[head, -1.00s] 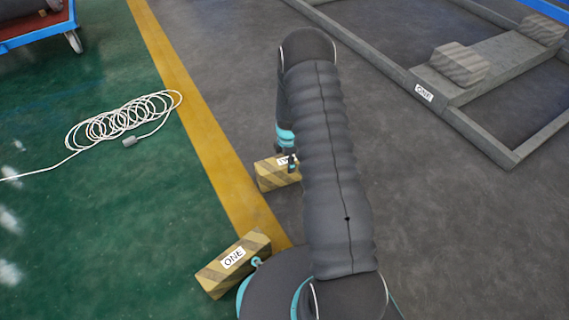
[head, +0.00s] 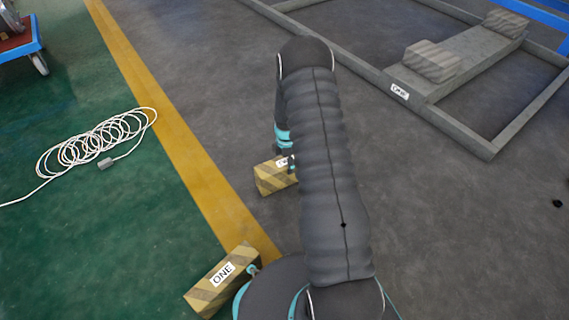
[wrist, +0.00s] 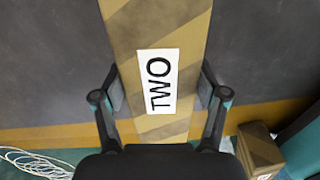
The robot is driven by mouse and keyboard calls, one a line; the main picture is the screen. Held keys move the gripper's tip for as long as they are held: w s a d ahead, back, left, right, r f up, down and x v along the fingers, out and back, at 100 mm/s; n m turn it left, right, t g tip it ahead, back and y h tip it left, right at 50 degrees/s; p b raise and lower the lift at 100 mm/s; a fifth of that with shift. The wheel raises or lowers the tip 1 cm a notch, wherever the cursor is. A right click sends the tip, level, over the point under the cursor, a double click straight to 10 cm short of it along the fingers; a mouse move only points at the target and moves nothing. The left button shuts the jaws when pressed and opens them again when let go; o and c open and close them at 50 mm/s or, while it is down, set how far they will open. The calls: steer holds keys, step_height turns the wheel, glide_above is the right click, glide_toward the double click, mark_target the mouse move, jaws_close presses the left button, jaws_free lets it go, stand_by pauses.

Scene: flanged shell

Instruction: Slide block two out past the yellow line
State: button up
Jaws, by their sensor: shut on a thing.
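Block two (head: 272,178), tan with dark diagonal stripes, is at the grey floor just right of the yellow line (head: 183,158) in the head view. In the wrist view block two (wrist: 155,30) shows its TWO label, and the yellow line (wrist: 50,134) runs behind its near end. My gripper (wrist: 161,90) is shut on block two, a finger on each long side. In the head view my arm hides part of block two and most of my gripper. I cannot tell whether its underside touches the floor.
Block one (head: 223,277) lies close to my base at the yellow line's green-floor side. A white cable coil (head: 97,143) lies on the green floor. A grey frame (head: 455,125) bearing striped blocks stands at the upper right. Grey floor between is clear.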

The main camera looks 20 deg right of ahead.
steer(key=shift+d, duration=0.1)
steer(key=o, duration=1.9)
steer(key=shift+c, duration=0.2)
step_height(320, 180, up, 12)
